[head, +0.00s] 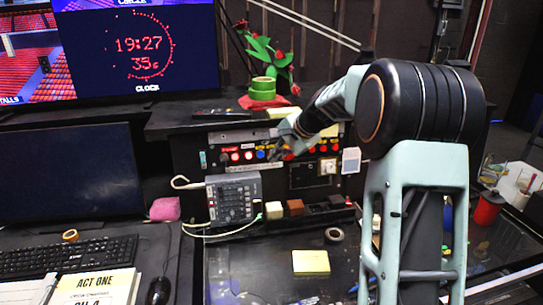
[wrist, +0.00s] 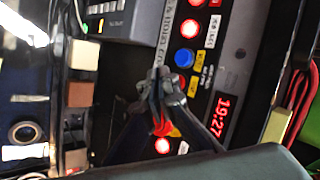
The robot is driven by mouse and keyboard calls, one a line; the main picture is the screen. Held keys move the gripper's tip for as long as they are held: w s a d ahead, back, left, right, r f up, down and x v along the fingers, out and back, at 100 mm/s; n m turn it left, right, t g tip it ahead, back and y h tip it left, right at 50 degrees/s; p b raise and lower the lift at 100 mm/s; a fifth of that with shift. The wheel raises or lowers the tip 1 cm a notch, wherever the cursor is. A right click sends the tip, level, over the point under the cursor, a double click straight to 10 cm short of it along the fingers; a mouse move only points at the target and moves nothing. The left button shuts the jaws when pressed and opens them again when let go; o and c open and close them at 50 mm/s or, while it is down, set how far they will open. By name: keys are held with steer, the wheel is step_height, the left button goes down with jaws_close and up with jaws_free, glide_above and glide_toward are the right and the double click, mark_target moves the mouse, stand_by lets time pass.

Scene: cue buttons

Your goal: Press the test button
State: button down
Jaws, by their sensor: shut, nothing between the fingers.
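A black panel (head: 218,139) holds a row of coloured buttons, and no label that I can read says test. In the head view a red button (head: 248,155) and a blue button (head: 260,154) sit left of my gripper (head: 287,143). In the wrist view the blue button (wrist: 184,57) is just above my gripper (wrist: 165,84), with lit red buttons (wrist: 190,28) beyond it. Another lit red button (wrist: 162,146) shows below the fingers. My fingers are shut and empty in front of the panel, hiding part of the row. I cannot tell whether they touch it.
A grey control box (head: 235,199) with cables stands below the panel. Green tape rolls (head: 263,88) and red flowers (head: 278,57) are on the shelf above. A red clock display (wrist: 225,117) is beside the buttons. A yellow note pad (head: 311,262) lies on the desk.

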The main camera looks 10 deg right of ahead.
steer(key=shift+s+r+b, duration=0.2)
steer(key=shift+s+b, duration=0.5)
steer(key=shift+s, duration=0.55)
steer(key=shift+s+r+b, duration=0.2)
steer(key=shift+s+b, duration=0.5)
steer(key=shift+s, duration=0.55)
